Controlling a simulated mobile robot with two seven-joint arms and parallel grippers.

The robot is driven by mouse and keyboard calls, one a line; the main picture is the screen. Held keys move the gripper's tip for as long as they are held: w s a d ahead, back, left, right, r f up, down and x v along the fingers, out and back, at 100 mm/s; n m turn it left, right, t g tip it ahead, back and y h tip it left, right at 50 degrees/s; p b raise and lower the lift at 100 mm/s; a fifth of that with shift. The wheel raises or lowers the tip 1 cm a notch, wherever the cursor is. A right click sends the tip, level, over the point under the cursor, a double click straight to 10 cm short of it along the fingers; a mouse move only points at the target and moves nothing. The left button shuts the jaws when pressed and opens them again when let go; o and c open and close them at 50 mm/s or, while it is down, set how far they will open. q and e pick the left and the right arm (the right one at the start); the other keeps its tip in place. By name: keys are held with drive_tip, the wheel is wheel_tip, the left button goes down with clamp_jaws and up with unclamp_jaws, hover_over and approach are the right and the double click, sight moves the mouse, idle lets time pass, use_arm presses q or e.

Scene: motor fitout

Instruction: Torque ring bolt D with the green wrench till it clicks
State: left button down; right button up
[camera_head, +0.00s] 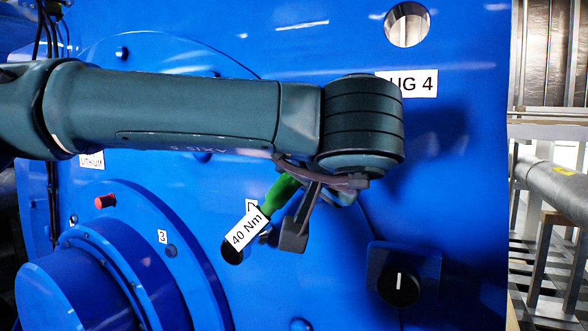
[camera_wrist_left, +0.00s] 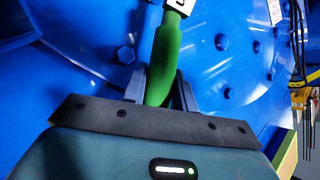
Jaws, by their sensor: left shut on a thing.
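The green wrench (camera_head: 281,192) carries a white tag reading 40 Nm (camera_head: 246,230) and has a black end (camera_head: 233,252) pointing down-left. My left gripper (camera_head: 293,222) is shut around its green handle. The left wrist view shows the handle (camera_wrist_left: 165,62) between the two dark fingers (camera_wrist_left: 155,84). The wrench's black end lies in front of the blue motor face, right of a bolt labelled 3 (camera_head: 171,251). Ring bolt D cannot be made out. A small white label beside the tag is mostly covered. I cannot tell whether the wrench sits on a bolt. My right gripper is not in view.
The blue motor face (camera_head: 460,160) fills most of the head view. A stepped blue hub (camera_head: 75,285) juts out at lower left, with a red plug (camera_head: 105,201) above it. A black knob (camera_head: 398,288) sits at lower right. Pipes and framing stand at the far right.

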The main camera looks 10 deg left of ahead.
use_arm(q)
drive_tip(key=shift+s+d+f+m+t+y, duration=0.2)
drive_tip(key=shift+d+f+m+t+y, duration=0.15)
drive_tip(key=shift+d, duration=0.25)
drive_tip(key=shift+f, duration=0.15)
drive_tip(key=shift+s+d+f+m+t+y, duration=0.15)
drive_tip(key=shift+d+f+m+t+y, duration=0.05)
drive_tip(key=shift+d+f, duration=0.2)
drive_tip(key=shift+s+d+f+m+t+y, duration=0.15)
drive_tip(key=shift+d+f, duration=0.25)
drive_tip(key=shift+f+b, duration=0.2)
drive_tip(key=shift+b, duration=0.1)
drive_tip(key=shift+s+d+f+m+t+y, duration=0.25)
drive_tip(key=shift+d+f+m+t, duration=0.3)
drive_tip(key=shift+f, duration=0.3)
drive_tip(key=shift+r, duration=0.15)
